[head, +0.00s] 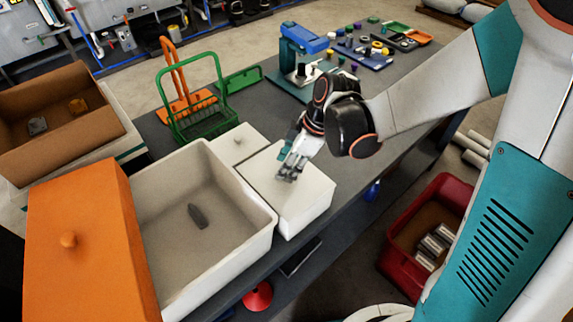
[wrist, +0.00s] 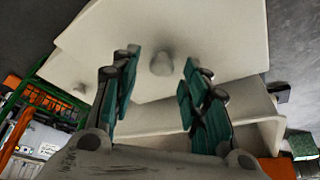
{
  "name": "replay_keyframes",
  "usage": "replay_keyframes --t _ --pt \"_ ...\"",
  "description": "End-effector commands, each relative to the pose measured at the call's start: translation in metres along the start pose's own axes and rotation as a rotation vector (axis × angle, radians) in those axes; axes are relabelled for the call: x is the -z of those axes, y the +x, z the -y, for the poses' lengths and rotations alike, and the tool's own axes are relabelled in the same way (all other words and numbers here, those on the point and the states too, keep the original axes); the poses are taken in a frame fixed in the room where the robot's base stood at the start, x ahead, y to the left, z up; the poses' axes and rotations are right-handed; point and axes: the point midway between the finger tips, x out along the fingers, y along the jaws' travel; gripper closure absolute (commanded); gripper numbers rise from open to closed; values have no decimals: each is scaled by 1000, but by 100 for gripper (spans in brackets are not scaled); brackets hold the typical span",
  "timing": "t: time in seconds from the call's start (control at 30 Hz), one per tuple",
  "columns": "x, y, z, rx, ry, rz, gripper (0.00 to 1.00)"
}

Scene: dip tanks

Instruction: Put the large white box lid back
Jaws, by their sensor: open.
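A large white box (head: 262,226) stands open at the left front of the bench, with a dark grey piece lying inside. To its right is a white block-shaped box with a flat top (head: 309,185); I cannot tell whether this top is the large box's lid. In the wrist view, a white lid (wrist: 215,45) with a rounded knob (wrist: 162,63) shows between and beyond my fingers. My gripper (head: 288,174) is open above the flat top, its fingers on either side of the knob in the wrist view (wrist: 157,95). In the head view the gripper hides the knob.
A smaller white lid (head: 226,150) with a knob lies behind. An orange lidded box (head: 85,260) stands at the left. A green rack (head: 200,120), orange rack (head: 195,104) and blue device (head: 303,40) stand farther back. A red bin (head: 402,215) is right, below the bench.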

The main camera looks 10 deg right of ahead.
Motion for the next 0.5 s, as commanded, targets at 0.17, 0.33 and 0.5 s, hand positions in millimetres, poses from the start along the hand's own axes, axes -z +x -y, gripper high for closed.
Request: replay_keyframes --t 0.17,0.33,0.5 --pt "0 -40 1 -1 2 0 58" --pt "0 -75 1 0 1 0 58" --pt "0 -99 2 1 0 0 58"
